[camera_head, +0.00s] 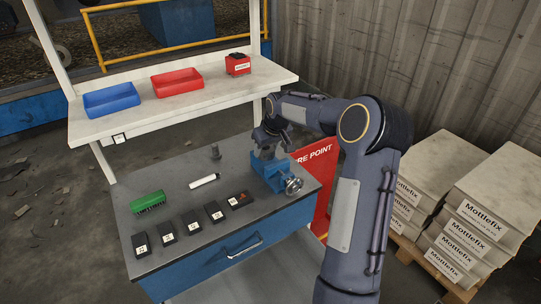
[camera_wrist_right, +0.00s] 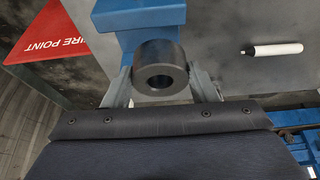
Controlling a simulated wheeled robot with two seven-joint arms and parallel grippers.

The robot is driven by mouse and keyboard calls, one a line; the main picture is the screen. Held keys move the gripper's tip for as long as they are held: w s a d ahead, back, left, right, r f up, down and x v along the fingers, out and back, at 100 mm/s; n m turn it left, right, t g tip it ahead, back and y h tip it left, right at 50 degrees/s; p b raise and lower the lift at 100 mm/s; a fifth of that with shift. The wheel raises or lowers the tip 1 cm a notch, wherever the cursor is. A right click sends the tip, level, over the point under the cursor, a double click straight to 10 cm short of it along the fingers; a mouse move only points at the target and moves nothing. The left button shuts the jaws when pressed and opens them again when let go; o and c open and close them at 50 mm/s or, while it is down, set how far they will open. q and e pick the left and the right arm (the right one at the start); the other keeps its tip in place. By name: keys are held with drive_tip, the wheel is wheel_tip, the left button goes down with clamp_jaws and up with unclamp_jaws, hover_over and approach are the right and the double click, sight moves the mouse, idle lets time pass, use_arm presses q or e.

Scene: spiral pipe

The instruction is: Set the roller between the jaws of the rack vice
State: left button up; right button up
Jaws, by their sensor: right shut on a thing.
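The roller is a short dark cylinder with a round hole in its end, seen in the right wrist view (camera_wrist_right: 148,58). My right gripper (camera_wrist_right: 162,82) is shut on it, with a finger on each side. In the head view my right gripper (camera_head: 267,143) is over the blue rack vice (camera_head: 262,178) at the table's right side, and the roller is hard to make out there. The vice also shows in the right wrist view (camera_wrist_right: 115,18), behind the roller. I cannot tell whether the roller touches the vice. My left gripper is not in view.
On the grey table (camera_head: 180,177) are a green brush (camera_head: 148,201), a white marker (camera_head: 204,181), a small dark upright piece (camera_head: 215,152) and several black labelled blocks (camera_head: 194,222). A shelf (camera_head: 190,112) holds blue and red bins. A red sign (camera_head: 322,170) stands beyond the table.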

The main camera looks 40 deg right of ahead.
sight(271, 157)
drive_tip(key=shift+d+f, duration=0.65)
drive_tip(key=shift+f, duration=0.05)
drive_tip(key=shift+d+f, duration=0.15)
drive_tip(key=shift+f, duration=1.55)
drive_tip(key=shift+f, duration=0.2)
drive_tip(key=o, duration=1.2)
drive_tip(key=shift+r, duration=0.1)
